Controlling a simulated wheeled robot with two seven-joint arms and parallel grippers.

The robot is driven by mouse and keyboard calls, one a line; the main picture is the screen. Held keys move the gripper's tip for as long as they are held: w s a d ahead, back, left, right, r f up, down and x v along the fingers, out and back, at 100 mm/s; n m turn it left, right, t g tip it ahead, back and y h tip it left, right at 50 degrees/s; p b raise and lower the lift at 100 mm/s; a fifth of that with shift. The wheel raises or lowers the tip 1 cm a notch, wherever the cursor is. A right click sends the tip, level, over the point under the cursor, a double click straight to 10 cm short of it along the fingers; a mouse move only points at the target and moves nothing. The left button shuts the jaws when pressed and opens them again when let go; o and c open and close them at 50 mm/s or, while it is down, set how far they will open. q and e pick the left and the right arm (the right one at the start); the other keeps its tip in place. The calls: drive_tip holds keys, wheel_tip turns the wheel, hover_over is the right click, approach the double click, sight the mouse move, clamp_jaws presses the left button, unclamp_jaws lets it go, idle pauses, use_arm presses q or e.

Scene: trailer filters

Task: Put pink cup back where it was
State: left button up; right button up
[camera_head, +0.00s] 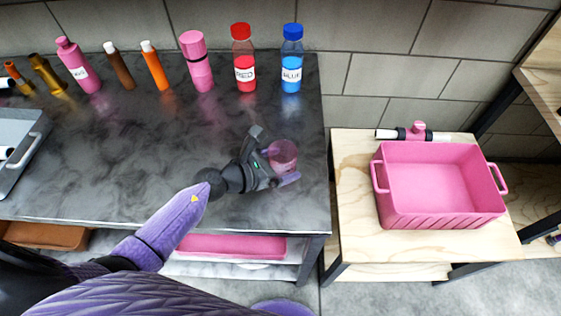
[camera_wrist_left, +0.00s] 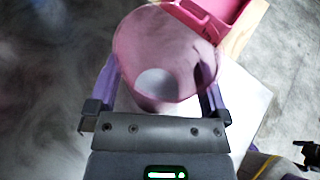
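The pink cup (camera_head: 285,152) is see-through and stands by the right end of the dark table. My left gripper (camera_head: 279,165) has one finger on each side of it. In the left wrist view the cup (camera_wrist_left: 160,60) fills the gap between the wide-set fingers of my left gripper (camera_wrist_left: 161,85). I see into its mouth, with a pale round bottom. I cannot tell whether the fingers press on it, or whether it is on the table or just above. My right gripper is not clearly seen.
Red (camera_head: 244,60) and blue (camera_head: 291,62) bottles, a pink shaker (camera_head: 197,62) and other bottles line the table's back. A grey tray (camera_head: 20,140) is at left. A pink crate (camera_head: 436,218) is on the wooden table at right, beyond a gap. The dark table's middle is clear.

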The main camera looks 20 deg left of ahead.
use_arm(q)
drive_tip(key=shift+r+p, duration=0.3)
drive_tip(key=shift+r, duration=0.05)
drive_tip(key=p+v, duration=0.1)
drive_tip(key=v, duration=1.1)
drive_tip(key=shift+f, duration=0.2)
